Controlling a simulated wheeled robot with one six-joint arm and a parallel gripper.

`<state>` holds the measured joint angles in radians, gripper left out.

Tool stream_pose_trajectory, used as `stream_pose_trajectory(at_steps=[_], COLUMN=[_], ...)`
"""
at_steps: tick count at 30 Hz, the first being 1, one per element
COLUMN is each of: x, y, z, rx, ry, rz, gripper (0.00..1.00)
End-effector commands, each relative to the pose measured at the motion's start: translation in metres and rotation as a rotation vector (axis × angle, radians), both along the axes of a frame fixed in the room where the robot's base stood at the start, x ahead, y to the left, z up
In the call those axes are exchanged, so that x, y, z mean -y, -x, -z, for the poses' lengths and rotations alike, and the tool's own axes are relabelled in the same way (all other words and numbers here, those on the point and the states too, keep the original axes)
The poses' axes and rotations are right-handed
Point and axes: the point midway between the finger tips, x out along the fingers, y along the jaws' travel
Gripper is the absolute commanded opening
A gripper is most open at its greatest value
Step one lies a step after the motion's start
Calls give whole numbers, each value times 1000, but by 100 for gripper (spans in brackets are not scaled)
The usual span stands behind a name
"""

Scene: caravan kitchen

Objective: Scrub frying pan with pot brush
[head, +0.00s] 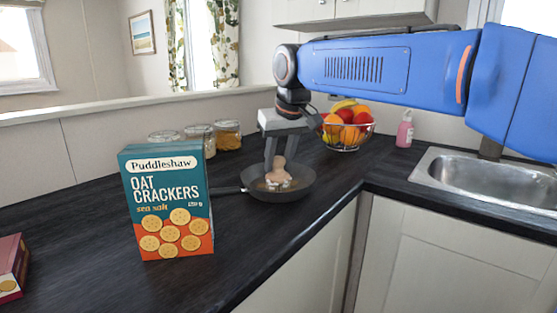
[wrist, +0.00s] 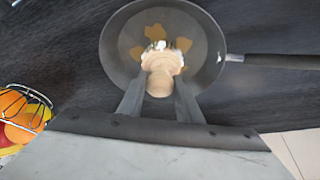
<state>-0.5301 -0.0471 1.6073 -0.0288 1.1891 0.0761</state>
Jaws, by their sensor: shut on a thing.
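A dark frying pan (head: 300,190) sits on the black counter, its handle pointing left behind the cracker box. My gripper (head: 274,163) points down over the pan and is shut on the wooden knob of a pot brush (head: 277,172). The brush is upright inside the pan, its bristles at or close to the pan floor; exact contact is hard to tell. In the wrist view the pan (wrist: 112,50) shows brownish-yellow patches (wrist: 183,44) around the brush (wrist: 160,82), between my gripper's fingers (wrist: 160,90).
A tall oat cracker box (head: 168,205) stands in front of the pan handle. Several jars (head: 199,136) stand behind it. A wire fruit bowl (head: 346,133) is behind the pan, a pink soap bottle (head: 405,130) and sink (head: 485,178) at right. A dark red box (head: 10,265) is at lower left.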

Motion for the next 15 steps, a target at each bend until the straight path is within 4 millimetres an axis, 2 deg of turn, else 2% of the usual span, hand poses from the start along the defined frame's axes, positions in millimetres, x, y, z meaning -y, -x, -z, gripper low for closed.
stream_pose_trajectory(at_steps=[15], x=[-18], y=[18], z=[-3], rx=[-1], ry=[0], rz=[-1], gripper=[9])
